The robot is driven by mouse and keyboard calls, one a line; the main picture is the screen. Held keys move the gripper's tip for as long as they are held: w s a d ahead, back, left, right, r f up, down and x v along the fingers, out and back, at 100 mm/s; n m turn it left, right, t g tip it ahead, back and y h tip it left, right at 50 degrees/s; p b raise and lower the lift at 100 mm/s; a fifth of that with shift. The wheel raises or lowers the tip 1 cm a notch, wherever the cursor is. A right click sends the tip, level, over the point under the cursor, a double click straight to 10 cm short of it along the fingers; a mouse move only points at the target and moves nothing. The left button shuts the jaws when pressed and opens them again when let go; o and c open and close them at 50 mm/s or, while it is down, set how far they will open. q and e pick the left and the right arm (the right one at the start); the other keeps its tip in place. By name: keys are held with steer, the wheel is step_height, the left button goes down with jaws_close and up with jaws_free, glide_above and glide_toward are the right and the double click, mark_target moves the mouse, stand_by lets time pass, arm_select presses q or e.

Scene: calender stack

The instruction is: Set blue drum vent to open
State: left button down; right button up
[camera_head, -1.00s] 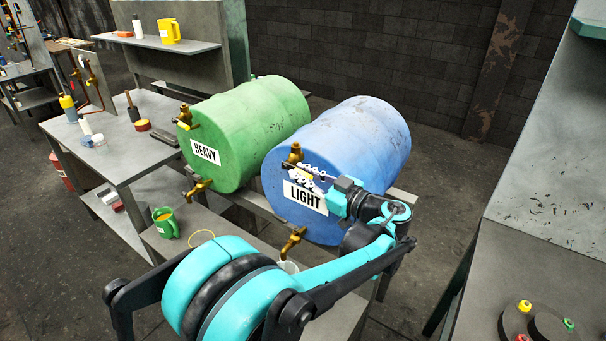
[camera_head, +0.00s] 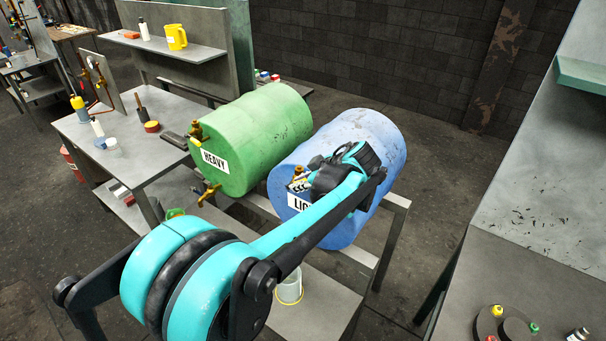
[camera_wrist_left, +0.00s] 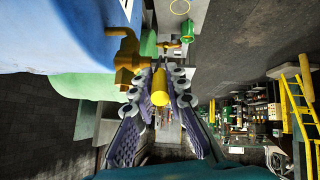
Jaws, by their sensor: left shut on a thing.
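The blue drum (camera_head: 362,150) lies on its side on a stand, its front label partly hidden by my left arm. My left gripper (camera_head: 298,185) is at the upper front of this drum, at its vent. In the left wrist view the brass vent valve (camera_wrist_left: 128,52) sticks out from the blue drum. Its yellow handle (camera_wrist_left: 159,88) lies between the fingers of my left gripper (camera_wrist_left: 160,92), which is shut on it. The fingers hide part of the handle. I cannot tell the vent's setting for sure. My right gripper is not in view.
A green drum (camera_head: 262,135) marked HEAVY lies just left of the blue one, with its own brass valves. A white bucket (camera_head: 290,291) stands below the blue drum. Grey benches stand at left and right. A yellow mug (camera_head: 176,37) is on a shelf.

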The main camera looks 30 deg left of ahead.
arm_select(q)
steer(key=h+p, duration=0.1)
steer(key=a+r+h+p, duration=0.1)
steer(key=p, duration=0.1)
steer(key=shift+a+r+h, duration=0.25)
steer(key=shift+h, duration=0.15)
steer(key=shift+a+r+h+p, duration=0.15)
steer(key=shift+a+h+p, duration=0.35)
steer(key=shift+h, duration=0.5)
steer(key=shift+w+a+n+g+h+p, duration=0.15)
steer(key=shift+a+h+p, duration=0.3)
steer(key=shift+h, duration=0.6)
steer(key=shift+a+n+g+h+p, duration=0.2)
steer(key=shift+a+h+p, duration=0.25)
steer(key=shift+h, duration=0.6)
steer(key=c, duration=1.5)
jaws_free()
